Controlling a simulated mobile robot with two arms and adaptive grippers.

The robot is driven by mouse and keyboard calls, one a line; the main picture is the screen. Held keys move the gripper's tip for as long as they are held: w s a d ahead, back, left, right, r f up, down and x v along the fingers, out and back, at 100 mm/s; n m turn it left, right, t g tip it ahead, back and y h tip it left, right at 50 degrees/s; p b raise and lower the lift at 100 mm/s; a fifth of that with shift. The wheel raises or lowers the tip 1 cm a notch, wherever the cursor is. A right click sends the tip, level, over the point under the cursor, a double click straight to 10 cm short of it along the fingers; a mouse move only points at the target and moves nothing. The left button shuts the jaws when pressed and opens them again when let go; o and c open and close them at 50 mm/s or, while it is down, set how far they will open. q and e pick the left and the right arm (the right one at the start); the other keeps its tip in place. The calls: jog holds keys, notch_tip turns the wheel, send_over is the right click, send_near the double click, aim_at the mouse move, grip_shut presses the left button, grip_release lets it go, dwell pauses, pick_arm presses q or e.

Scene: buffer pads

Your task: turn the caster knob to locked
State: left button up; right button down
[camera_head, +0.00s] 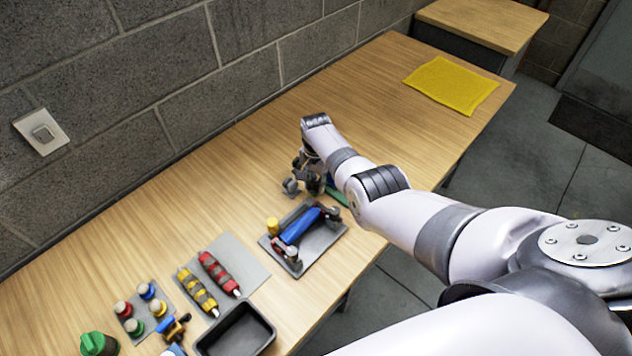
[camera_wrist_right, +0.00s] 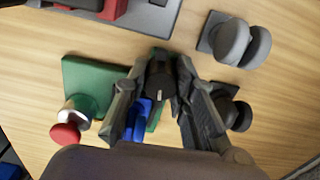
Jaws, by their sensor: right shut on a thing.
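The caster knob (camera_wrist_right: 159,84) is a dark round knob with a small white mark, seen in the right wrist view between the fingers. My right gripper (camera_wrist_right: 157,92) is shut on it, one finger on each side. In the head view my right gripper (camera_head: 311,172) is low over the table beyond the tray, and its wrist hides the knob. A green plate (camera_wrist_right: 85,80) lies under and beside the fingers, with a blue part (camera_wrist_right: 139,118) next to the left finger. The knob's lock markings cannot be read. My left gripper is not in view.
Grey caster wheels (camera_wrist_right: 238,43) stand close by, with dark wheels (camera_wrist_right: 236,115) beside the right finger. A red-topped post (camera_wrist_right: 66,134) is at the left. A grey tray (camera_head: 325,240) holds a blue-bodied item. The table's far end has a yellow mat (camera_head: 452,86) and free room.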

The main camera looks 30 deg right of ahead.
aim_at(316, 181)
jog(key=shift+m, duration=1.1)
jog(key=c, duration=1.6)
grip_release()
jog(key=shift+r, duration=0.15)
notch_tip(316, 181, up, 12)
